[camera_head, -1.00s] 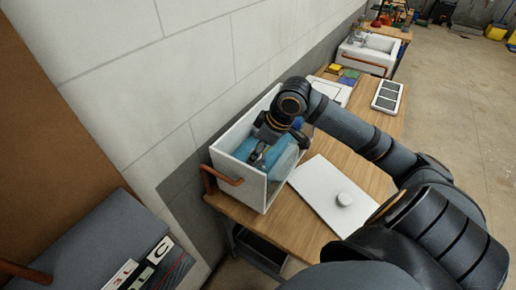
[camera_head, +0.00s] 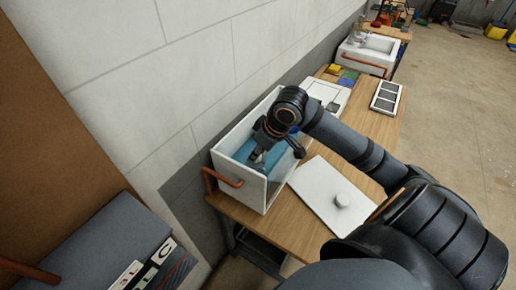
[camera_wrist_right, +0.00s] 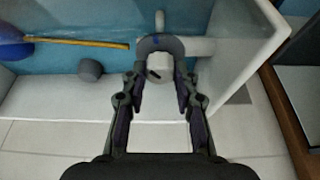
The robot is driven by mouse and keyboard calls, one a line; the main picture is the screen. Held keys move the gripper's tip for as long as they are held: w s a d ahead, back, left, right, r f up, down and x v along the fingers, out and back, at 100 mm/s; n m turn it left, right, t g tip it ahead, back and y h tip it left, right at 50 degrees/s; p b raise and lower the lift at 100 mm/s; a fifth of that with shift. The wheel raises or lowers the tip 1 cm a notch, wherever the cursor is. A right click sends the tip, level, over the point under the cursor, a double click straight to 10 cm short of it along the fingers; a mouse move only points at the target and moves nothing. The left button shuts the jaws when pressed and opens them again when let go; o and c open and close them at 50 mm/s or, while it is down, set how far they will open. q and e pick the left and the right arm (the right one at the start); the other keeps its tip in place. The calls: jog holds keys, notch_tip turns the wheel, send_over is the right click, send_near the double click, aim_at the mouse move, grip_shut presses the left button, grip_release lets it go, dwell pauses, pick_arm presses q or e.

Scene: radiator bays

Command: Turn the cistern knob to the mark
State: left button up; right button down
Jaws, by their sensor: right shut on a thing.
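The white open-topped cistern (camera_head: 240,184) stands on the wooden bench, with a blue interior. My right gripper (camera_head: 258,160) reaches down inside it. In the right wrist view, the gripper (camera_wrist_right: 158,80) is shut on the cistern knob (camera_wrist_right: 158,66), a pale round knob with a short dark line on its face. A grey curved collar (camera_wrist_right: 174,45) sits around its far side and bears a small blue mark (camera_wrist_right: 155,39). The dark line points away from the blue mark, toward the lower left. My left gripper is not in view.
A blue float (camera_wrist_right: 12,42) on a yellow rod (camera_wrist_right: 85,42) and a grey cylinder (camera_wrist_right: 90,69) sit beside the knob. The white lid (camera_head: 318,190) lies on the bench (camera_head: 345,160). A copper pipe (camera_head: 222,178) runs along the cistern's outside.

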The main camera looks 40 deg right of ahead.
jog(key=m+p, duration=0.1)
jog(key=m, duration=0.1)
jog(key=m+h+p, duration=0.1)
jog(key=shift+a+r+m+p, duration=0.2)
jog(key=shift+m+p, duration=0.15)
jog(key=shift+m, duration=0.05)
jog(key=shift+f+m+h+p, duration=0.1)
jog(key=shift+m+h+p, duration=0.6)
jog(key=shift+m, duration=0.3)
jog(key=c, duration=1)
grip_release()
jog(key=shift+f, duration=0.1)
